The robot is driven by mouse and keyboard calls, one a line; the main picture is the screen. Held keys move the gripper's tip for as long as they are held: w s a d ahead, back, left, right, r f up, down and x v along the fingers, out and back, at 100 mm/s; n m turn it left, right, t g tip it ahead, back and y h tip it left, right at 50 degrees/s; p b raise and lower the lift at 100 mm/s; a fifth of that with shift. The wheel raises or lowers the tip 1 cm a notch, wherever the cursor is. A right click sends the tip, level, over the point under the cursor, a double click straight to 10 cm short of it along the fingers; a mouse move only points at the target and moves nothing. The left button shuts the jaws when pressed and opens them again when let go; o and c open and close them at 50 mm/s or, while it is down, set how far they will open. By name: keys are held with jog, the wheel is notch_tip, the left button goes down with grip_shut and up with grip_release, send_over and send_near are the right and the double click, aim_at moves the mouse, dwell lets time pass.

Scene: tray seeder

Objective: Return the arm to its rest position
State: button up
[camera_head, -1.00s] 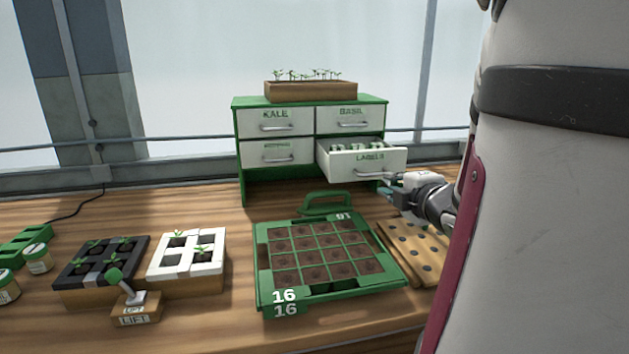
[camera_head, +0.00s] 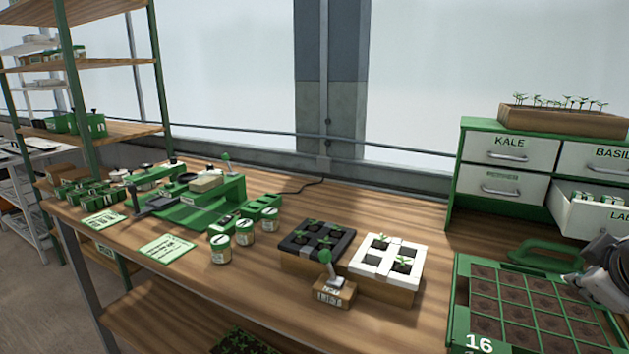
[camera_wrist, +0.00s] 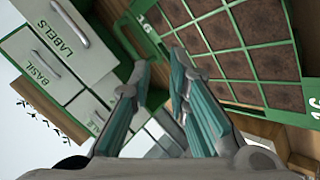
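My gripper (camera_head: 608,272) is at the right edge of the head view, above the right part of the green seed tray (camera_head: 462,300). In the wrist view my gripper (camera_wrist: 158,70) shows two teal-padded fingers spread apart with nothing between them. The tray's soil cells (camera_wrist: 262,22) lie to the right of the fingers there. The drawer cabinet (camera_head: 455,180) stands behind the tray, and its LABELS drawer (camera_head: 598,215) is pulled out, partly cut off by the frame. My fingertips are seen apart from the cabinet and tray; the exact gaps are hard to judge.
Small jars (camera_head: 221,250) and a green seeder machine (camera_head: 200,205) are further left. A shelf rack (camera_head: 90,65) stands at far left.

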jog(key=s+a+f+m+g+y, duration=0.1)
jog(key=s+a+m+g+y, duration=0.15)
jog(key=s+a, duration=0.75)
jog(key=s+a+f+m+g+y, duration=0.2)
jog(key=s+a+g+y, duration=0.3)
jog(key=a, duration=1)
notch_tip(320, 180, up, 16)
jog(key=s+t+h+p, duration=0.1)
jog(key=t+p, duration=0.2)
jog(key=p, duration=1.1)
jog(key=shift+d+f+t, duration=0.15)
jog(key=shift+d+t, duration=0.2)
jog(key=shift+d, duration=0.1)
